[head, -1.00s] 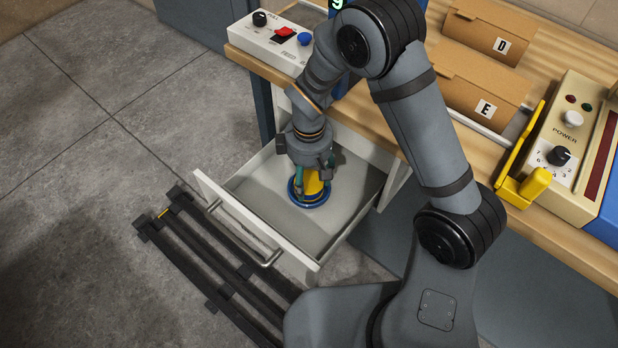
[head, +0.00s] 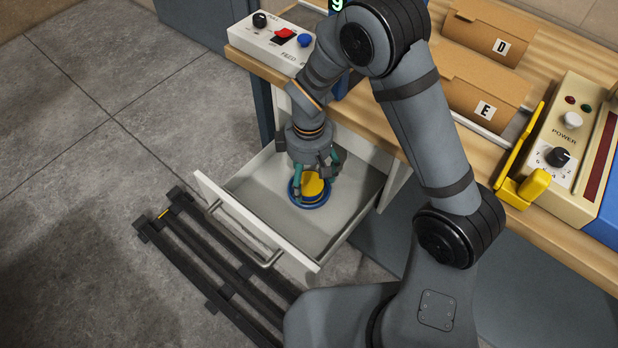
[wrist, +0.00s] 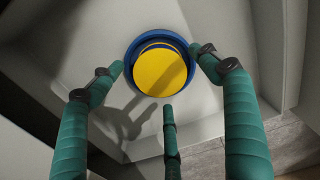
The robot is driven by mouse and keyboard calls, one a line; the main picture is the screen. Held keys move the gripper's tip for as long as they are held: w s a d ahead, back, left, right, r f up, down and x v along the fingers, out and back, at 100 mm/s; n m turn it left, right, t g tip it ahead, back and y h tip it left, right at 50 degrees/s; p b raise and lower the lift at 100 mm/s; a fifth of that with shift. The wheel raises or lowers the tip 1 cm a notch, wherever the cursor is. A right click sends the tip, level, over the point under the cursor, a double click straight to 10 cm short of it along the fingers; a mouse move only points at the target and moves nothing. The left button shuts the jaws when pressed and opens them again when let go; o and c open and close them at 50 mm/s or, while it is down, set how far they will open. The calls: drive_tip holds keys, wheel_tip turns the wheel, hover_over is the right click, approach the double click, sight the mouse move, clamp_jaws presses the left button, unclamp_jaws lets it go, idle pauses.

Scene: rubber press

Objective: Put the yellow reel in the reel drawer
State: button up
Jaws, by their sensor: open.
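The yellow reel (head: 313,186), with a blue rim, stands on the floor of the open reel drawer (head: 343,207), toward its back. In the wrist view the reel (wrist: 160,72) shows its round yellow top and a blue ring around it. My gripper (head: 314,186) is above the reel inside the drawer. Its teal fingers are open and spread apart around the reel in the wrist view, with visible gaps, and hold nothing. Part of the reel's side is hidden in the head view by my fingers.
The drawer front with its handle (head: 243,232) faces a black floor rail (head: 220,262). The wooden bench (head: 380,126) overhangs the drawer's back. On it are a white button box (head: 275,42), brown boxes D and E (head: 487,88), and a cream power panel (head: 570,130) with a yellow lever.

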sight(309, 183)
wheel_tip(309, 183, up, 6)
drive_tip(key=shift+r+p, duration=0.2)
drive_tip(key=shift+p, duration=0.25)
drive_tip(key=o, duration=0.3)
